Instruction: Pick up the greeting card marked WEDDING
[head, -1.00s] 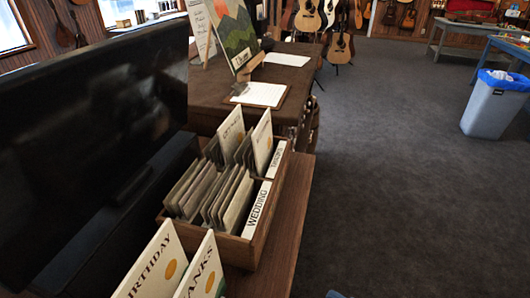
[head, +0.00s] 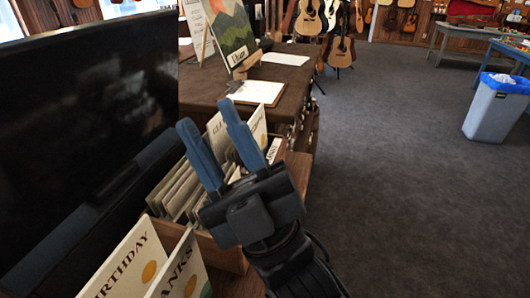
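A wooden card box (head: 228,260) with compartments stands on the wooden counter, holding several upright cards (head: 172,190). The WEDDING label on the box's near right compartment, readable a second ago, is now hidden behind my gripper, as are most cards there. Taller cards (head: 258,128) stand in the far compartments. I cannot tell whether the fingers touch any card.
A card marked BIRTHDAY (head: 125,265) and one ending in ANKS (head: 183,272) stand in front. A dark screen (head: 90,100) flanks the box on the left. A clipboard (head: 257,92) lies beyond. Open carpet and a grey bin (head: 497,107) are to the right.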

